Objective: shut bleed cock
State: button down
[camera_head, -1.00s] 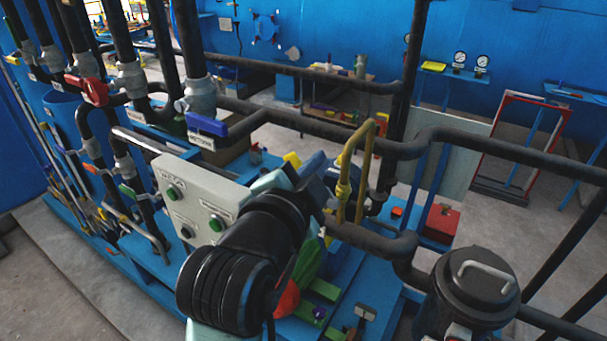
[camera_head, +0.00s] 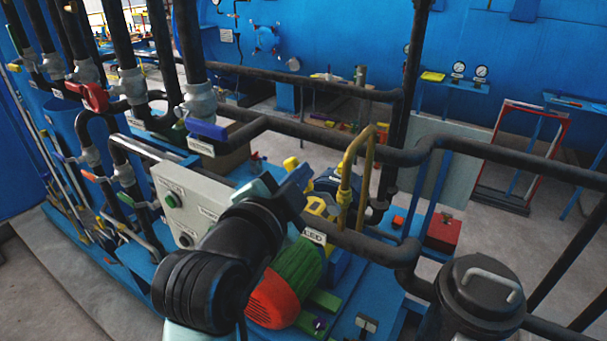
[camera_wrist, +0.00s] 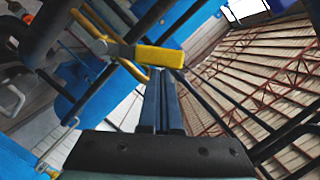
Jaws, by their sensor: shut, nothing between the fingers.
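The bleed cock shows in the wrist view as a metal valve body (camera_wrist: 106,48) with a yellow lever handle (camera_wrist: 160,57) across the picture. My gripper (camera_wrist: 163,78) is shut and empty. Its fingertips are close to the handle's near side; I cannot tell whether they touch. In the head view my gripper (camera_head: 303,174) is beside a bent yellow pipe (camera_head: 347,170), above a white label (camera_head: 313,236) on the dark pipe. My wrist and fingers hide much of the cock there.
Dark pipes (camera_head: 480,148) cross behind and right of my arm. A grey button panel (camera_head: 190,200) stands left, and a red and green pump (camera_head: 275,300) sits below. A black lidded pot (camera_head: 478,290) stands at right. A blue-handled valve (camera_head: 207,129) is behind.

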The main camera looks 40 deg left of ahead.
jog(key=shift+s+a+f, duration=0.1)
jog(key=shift+a, duration=0.1)
jog(key=s+a+f+n+h+b, duration=0.1)
jog(key=a+f+n+h, duration=0.2)
jog(key=a+f+n, duration=0.2)
jog(key=shift+f+n, duration=0.25)
jog(key=shift+n, duration=1.15)
jog(key=shift+s, duration=0.1)
